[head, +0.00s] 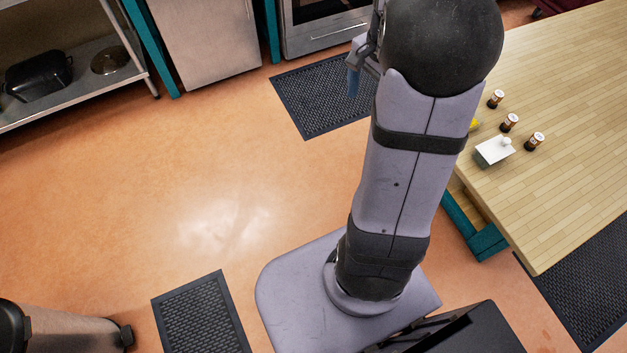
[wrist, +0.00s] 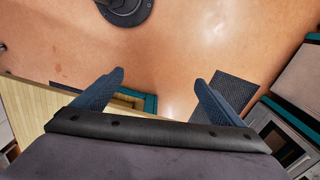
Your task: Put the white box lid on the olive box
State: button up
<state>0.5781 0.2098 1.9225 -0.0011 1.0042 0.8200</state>
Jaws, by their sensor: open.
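The white box lid (head: 494,150), with a small round knob, is near the left edge of the wooden table in the head view. A darker edge shows under it; I cannot tell whether this is the olive box or shadow. No separate olive box can be made out. My gripper (wrist: 159,76) is open and empty in the wrist view, its two blue fingers wide apart. In the head view one blue finger of my gripper (head: 354,82) shows left of my arm, over the floor and well away from the lid. The lid is not recognisable in the wrist view.
A yellow thing (head: 475,124) is partly hidden by my arm. The rest of the wooden table (head: 575,90) is largely clear.

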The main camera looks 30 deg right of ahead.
jog(key=s+a+f+n, duration=0.2)
jog(key=s+a+n, duration=0.2)
jog(key=a+n, duration=0.4)
jog(key=s+a+f+n, duration=0.3)
jog(key=s+a+n, duration=0.2)
jog(key=a+n, duration=0.3)
jog(key=a, duration=0.4)
jog(key=shift+s+a+f, duration=0.15)
jog(key=shift+f, duration=0.2)
